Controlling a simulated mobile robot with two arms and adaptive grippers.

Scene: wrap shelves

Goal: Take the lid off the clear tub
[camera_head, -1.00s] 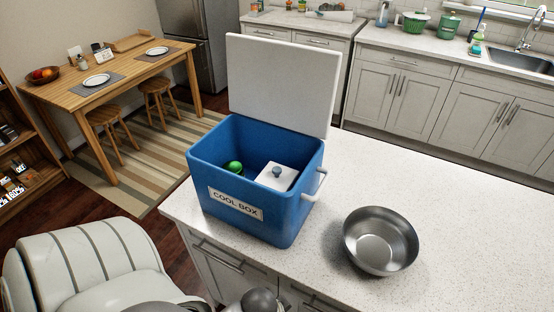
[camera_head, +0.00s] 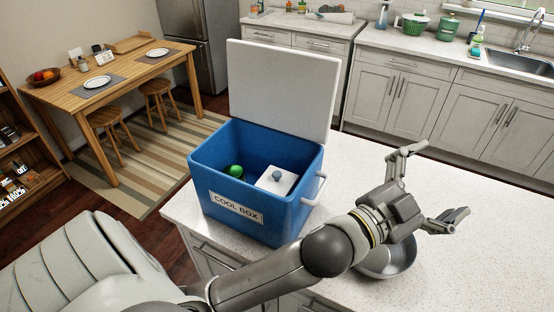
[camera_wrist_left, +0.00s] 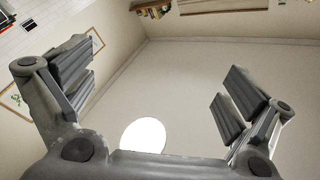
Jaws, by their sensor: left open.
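A white square lid (camera_head: 285,184) with a blue-grey knob (camera_head: 276,176) shows inside the open blue cool box (camera_head: 240,207). The cool box wall hides what is under it, so I cannot see the tub's clear sides. My left gripper (camera_head: 436,182) is open and empty, raised over the counter to the right of the cool box, fingers spread and pointing right. In the left wrist view its two fingers (camera_wrist_left: 158,82) are wide apart with nothing between them. My right gripper is not in view.
A green round thing (camera_head: 235,171) lies in the cool box, left of the white lid. The box's white cover (camera_head: 283,88) stands open behind it. A steel bowl (camera_head: 390,262) is partly hidden under my left arm. The counter (camera_head: 480,200) is clear to the right.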

